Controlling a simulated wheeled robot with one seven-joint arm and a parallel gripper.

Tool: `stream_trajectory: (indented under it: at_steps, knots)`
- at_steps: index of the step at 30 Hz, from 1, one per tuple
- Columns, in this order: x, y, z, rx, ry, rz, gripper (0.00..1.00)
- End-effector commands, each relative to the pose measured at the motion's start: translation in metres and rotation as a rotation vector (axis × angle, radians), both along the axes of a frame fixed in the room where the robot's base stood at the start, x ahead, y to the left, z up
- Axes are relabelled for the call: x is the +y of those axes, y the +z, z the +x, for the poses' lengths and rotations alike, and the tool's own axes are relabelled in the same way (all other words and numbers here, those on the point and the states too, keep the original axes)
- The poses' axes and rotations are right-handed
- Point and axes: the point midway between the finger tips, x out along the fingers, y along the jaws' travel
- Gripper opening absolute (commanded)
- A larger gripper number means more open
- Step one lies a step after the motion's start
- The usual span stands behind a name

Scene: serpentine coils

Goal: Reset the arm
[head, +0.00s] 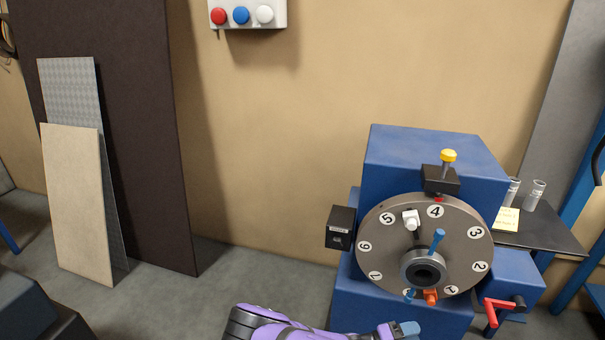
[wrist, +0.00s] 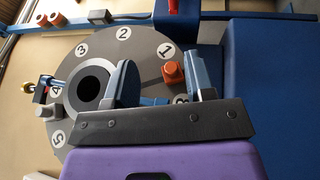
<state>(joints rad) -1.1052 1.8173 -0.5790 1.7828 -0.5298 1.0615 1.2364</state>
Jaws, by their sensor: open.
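My gripper (head: 402,330) is at the bottom edge of the head view, low in front of the blue machine, at the end of my purple arm. In the wrist view my gripper (wrist: 163,88) has its two blue-grey fingers apart, with nothing held between them. The grey numbered dial (head: 375,255) faces my gripper; it also shows in the wrist view (wrist: 125,45). An orange peg (wrist: 173,73) near number 1 appears in the gap between the fingers, apparently beyond them. It also shows low on the dial in the head view (head: 430,297).
The blue machine (head: 400,150) carries the dial, a white peg (head: 411,217), a blue lever (head: 437,240) and a yellow-topped plunger (head: 448,157). A red crank (head: 497,305) sticks out at lower right. Panels (head: 80,200) lean at left. Floor left of the machine is clear.

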Motion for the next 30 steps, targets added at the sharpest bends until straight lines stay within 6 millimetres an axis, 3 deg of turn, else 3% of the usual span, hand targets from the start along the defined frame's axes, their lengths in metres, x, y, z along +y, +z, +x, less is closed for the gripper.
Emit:
stream_trajectory:
  at_steps: [11, 20, 30]
  knots:
    - [0.011, 0.012, 0.001, 0.01, -0.061, 0.061, 0.5]
    - [0.027, 0.033, 0.003, 0.03, -0.151, 0.16, 0.5]
    - [0.057, 0.091, 0.011, 0.068, -0.323, 0.399, 0.5]
